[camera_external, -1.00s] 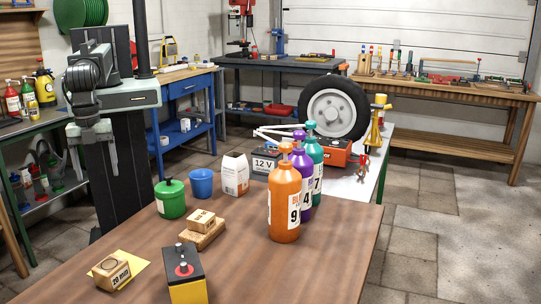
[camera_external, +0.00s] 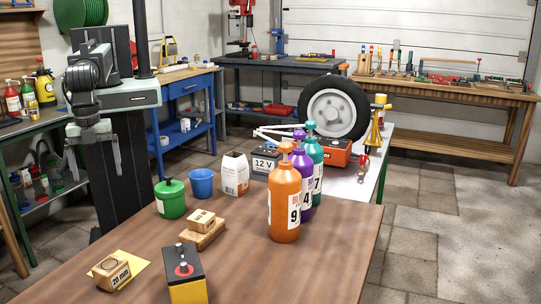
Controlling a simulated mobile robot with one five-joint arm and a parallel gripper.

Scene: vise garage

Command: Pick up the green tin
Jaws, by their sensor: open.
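The green tin (camera_external: 171,200) stands upright on the brown table, toward its far left edge. My gripper (camera_external: 101,172) hangs fingers down at the left, beyond the table's left edge. It is open and empty, apart from the tin and to its left.
A blue cup (camera_external: 201,183) stands close to the right of the tin, with a white carton (camera_external: 236,174) beyond. Wooden blocks (camera_external: 202,227) lie in front of it. Orange (camera_external: 285,203), purple and teal bottles stand to the right.

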